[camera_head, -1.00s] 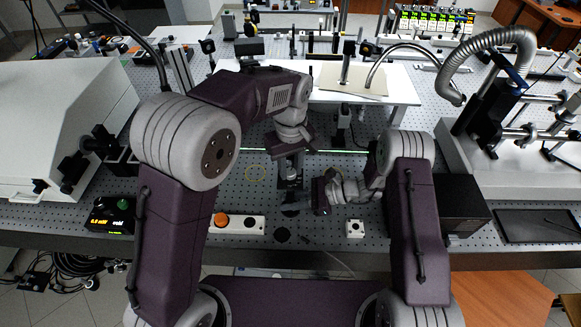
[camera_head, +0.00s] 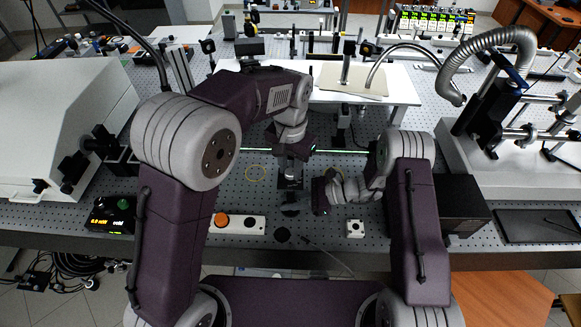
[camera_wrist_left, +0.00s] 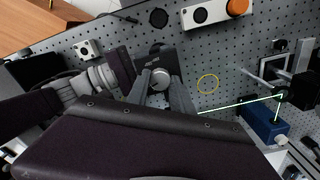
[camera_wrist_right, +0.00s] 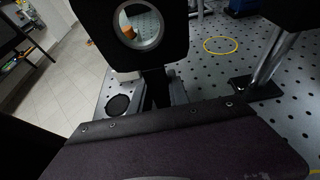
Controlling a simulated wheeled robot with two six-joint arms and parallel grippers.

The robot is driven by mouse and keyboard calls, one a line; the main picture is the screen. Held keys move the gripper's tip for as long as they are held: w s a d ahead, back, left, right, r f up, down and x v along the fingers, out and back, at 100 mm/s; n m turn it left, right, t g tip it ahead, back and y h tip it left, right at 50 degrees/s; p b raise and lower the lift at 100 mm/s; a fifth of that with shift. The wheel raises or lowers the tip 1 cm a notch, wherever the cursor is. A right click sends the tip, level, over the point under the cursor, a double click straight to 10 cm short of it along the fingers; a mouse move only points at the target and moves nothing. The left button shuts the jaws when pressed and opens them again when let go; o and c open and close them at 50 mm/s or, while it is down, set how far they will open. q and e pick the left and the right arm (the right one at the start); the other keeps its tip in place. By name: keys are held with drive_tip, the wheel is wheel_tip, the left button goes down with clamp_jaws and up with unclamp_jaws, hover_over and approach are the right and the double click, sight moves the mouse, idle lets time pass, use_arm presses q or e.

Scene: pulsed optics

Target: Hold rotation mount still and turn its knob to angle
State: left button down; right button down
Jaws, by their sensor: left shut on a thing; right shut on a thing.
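The rotation mount is a black square plate with a round opening (camera_wrist_right: 92,20), seen close in the right wrist view. In the left wrist view it is a dark body (camera_wrist_left: 173,58) with a round silver knob (camera_wrist_left: 161,77) bearing a dark mark. My left gripper (camera_wrist_left: 165,88) comes from above and is shut on the knob, one finger on each side. My right gripper (camera_wrist_right: 158,92) is shut on the mount low down, below the opening; its exact contact is partly hidden. In the head view the mount is small and largely hidden between my left gripper (camera_head: 293,165) and right gripper (camera_head: 317,196).
A green beam (camera_wrist_left: 240,106) crosses the perforated table behind the mount. A power readout box (camera_head: 110,214) stands left, beside a white box with an orange button (camera_head: 222,219). A small white box (camera_head: 355,229) and black disc (camera_head: 282,235) lie near the front edge. A yellow ring (camera_head: 256,173) marks bare table.

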sight(291, 172)
use_arm(q)
drive_tip(key=m, duration=0.7)
use_arm(e)
drive_tip(key=shift+f, duration=0.15)
use_arm(q)
drive_tip(key=m, duration=0.4)
drive_tip(key=shift+d, duration=0.1)
drive_tip(key=shift+m, duration=2)
drive_tip(key=c, duration=1.1)
unclamp_jaws()
wheel_tip(291, 172, up, 12)
drive_tip(key=shift+s, duration=0.1)
